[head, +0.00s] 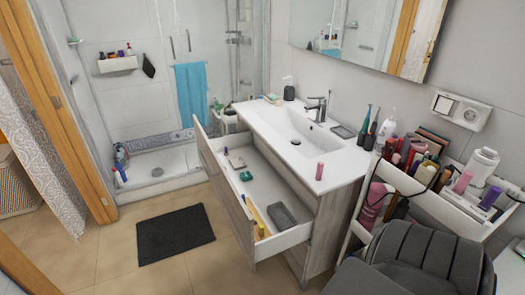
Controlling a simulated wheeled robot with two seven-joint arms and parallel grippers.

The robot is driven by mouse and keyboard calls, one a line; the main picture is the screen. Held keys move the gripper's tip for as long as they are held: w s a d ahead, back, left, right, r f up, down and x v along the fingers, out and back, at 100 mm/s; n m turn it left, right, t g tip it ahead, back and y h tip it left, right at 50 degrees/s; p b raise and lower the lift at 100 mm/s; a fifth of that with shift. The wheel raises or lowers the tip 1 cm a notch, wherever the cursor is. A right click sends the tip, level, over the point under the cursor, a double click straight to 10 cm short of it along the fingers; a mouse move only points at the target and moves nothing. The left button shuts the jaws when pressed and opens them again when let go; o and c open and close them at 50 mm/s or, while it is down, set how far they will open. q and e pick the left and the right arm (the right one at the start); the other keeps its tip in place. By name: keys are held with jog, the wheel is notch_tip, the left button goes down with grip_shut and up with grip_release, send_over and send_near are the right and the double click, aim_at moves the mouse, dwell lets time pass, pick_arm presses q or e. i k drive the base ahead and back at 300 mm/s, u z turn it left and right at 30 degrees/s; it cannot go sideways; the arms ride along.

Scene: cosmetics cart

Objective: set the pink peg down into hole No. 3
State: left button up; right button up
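No peg or numbered hole can be made out for certain. A small pink cylinder (319,171) stands upright on the front right corner of the white washbasin counter (345,165). Another pink cylinder (462,182) stands on the white cosmetics cart (420,200) at the right, left of a purple one (490,198). I cannot tell which of these is the pink peg. Neither of my grippers shows in this view.
A drawer (285,240) under the basin is pulled open, with a grey tray (282,217) and small items inside. A dark grey shape (415,265) fills the bottom right, in front of the cart. A dark mat (175,234) lies on open tiled floor at left.

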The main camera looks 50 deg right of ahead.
aim_at(258, 221)
jog(key=u, duration=0.1)
jog(key=i, duration=1.3)
jog(key=z, duration=1.95)
